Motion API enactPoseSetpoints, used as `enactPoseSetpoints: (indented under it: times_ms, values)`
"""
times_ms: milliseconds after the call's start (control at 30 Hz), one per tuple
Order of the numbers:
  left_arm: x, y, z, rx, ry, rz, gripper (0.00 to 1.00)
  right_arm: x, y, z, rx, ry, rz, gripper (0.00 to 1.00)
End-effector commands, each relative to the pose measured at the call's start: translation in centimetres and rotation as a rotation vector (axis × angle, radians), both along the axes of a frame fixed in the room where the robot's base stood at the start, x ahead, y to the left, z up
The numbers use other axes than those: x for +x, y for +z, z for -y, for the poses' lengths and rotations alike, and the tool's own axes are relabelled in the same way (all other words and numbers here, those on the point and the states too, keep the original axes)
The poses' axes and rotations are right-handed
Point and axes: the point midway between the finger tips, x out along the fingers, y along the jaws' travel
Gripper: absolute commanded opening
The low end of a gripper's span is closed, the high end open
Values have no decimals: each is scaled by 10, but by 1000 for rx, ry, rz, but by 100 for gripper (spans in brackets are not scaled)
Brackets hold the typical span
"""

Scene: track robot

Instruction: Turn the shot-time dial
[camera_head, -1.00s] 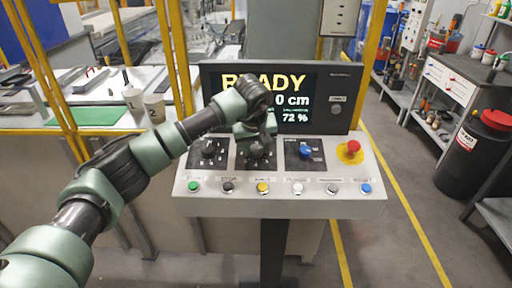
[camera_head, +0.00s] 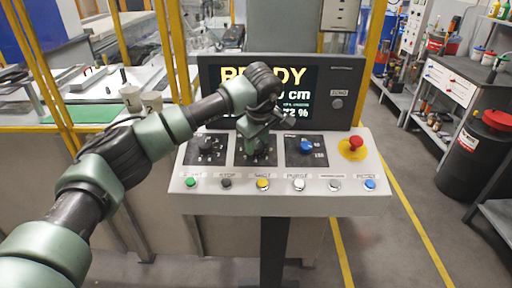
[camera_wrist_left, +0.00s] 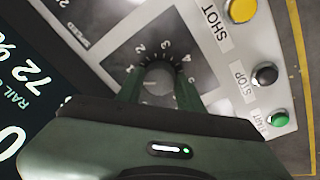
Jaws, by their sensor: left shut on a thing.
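The dial (camera_wrist_left: 160,74) shows in the left wrist view as a grey knob with a printed number scale around it, 2, 3 and 4 readable. My left gripper (camera_wrist_left: 160,90) is shut on this dial, one green finger on each side. In the head view the gripper (camera_head: 257,149) reaches down from above onto the second dial plate from the left (camera_head: 241,158). It hides most of the knob there. I cannot see where the dial's pointer stands. My right gripper is not in view.
A black dial (camera_head: 206,146) sits to the left, a blue knob (camera_head: 306,147) and red mushroom button (camera_head: 355,142) to the right. A row of coloured buttons, including a yellow one (camera_head: 263,184), runs along the front. The display (camera_head: 310,78) stands behind, partly hidden by my arm.

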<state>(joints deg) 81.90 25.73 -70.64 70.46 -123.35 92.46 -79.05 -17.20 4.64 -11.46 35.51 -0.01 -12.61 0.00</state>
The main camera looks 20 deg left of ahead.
Motion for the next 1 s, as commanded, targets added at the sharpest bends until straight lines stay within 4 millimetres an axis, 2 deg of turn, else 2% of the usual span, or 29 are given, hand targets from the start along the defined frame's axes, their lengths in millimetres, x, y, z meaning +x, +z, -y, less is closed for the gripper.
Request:
enactPoseSetpoints:
  times_ms: [100,500,1000]
  values:
    - [1,-1,1,-27,107,10,0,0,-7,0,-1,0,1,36]
    - [2,0,2,-107,418,32,0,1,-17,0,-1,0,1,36]
    - [3,1,2,-148,568,43,0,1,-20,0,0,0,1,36]
